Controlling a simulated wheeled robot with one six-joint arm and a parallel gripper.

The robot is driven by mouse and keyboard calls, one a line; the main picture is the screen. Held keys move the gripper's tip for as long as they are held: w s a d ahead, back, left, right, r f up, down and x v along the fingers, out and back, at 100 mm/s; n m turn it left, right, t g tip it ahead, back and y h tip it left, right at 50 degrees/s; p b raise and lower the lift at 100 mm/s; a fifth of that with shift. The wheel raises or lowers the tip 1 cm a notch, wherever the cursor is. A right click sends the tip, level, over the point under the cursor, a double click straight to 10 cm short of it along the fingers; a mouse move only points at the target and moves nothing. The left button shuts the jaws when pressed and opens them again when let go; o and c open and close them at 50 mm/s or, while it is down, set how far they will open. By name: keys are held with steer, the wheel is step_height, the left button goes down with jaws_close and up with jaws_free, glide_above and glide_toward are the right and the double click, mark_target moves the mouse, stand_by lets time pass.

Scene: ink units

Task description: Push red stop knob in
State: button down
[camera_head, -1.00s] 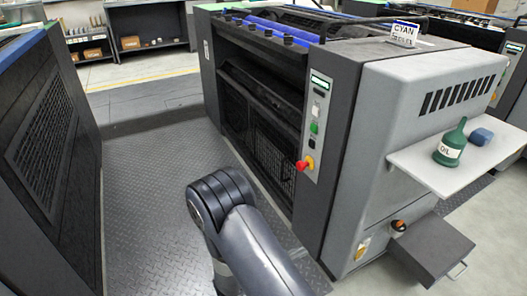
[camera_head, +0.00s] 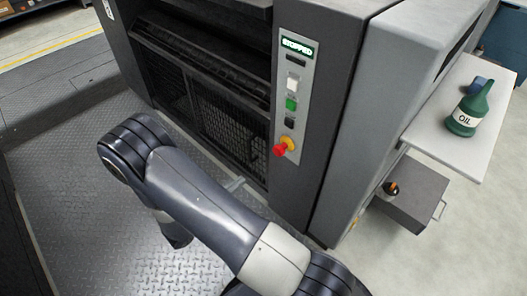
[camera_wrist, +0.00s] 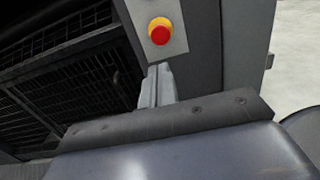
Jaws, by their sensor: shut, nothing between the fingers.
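The red stop knob (camera_head: 280,149) sticks out from a yellow collar at the bottom of the light grey control panel (camera_head: 306,72). In the wrist view the red knob (camera_wrist: 159,33) faces me at the top, on its yellow collar. My gripper (camera_wrist: 158,70) shows in the wrist view with its grey fingers together and empty. Its tips lie just below the knob in the picture, with a gap between them; the distance in depth is hard to tell. In the head view my arm hides most of the gripper.
Above the knob are a dark, a green (camera_head: 291,104) and a white button, and a display reading STOPPED (camera_head: 298,46). Mesh guards (camera_head: 232,130) lie left of the panel. A shelf (camera_head: 455,125) with an oil bottle (camera_head: 468,110) juts out at right. The tread-plate floor is open.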

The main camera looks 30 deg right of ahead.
mark_target(276, 152)
stand_by(0.3)
steer(key=b+x, duration=0.2)
steer(key=x, duration=1.1)
steer(key=shift+f, duration=0.1)
steer(key=shift+w+d+b, duration=0.1)
steer(key=shift+d+b, duration=0.2)
steer(key=shift+d, duration=0.2)
steer(key=shift+d, duration=0.1)
steer(key=shift+x, duration=0.85)
steer(key=shift+w, duration=0.1)
steer(key=shift+a, duration=0.3)
steer(key=p+v, duration=0.1)
steer(key=v, duration=1.2)
steer(key=shift+s+a, duration=0.25)
steer(key=shift+a, duration=0.05)
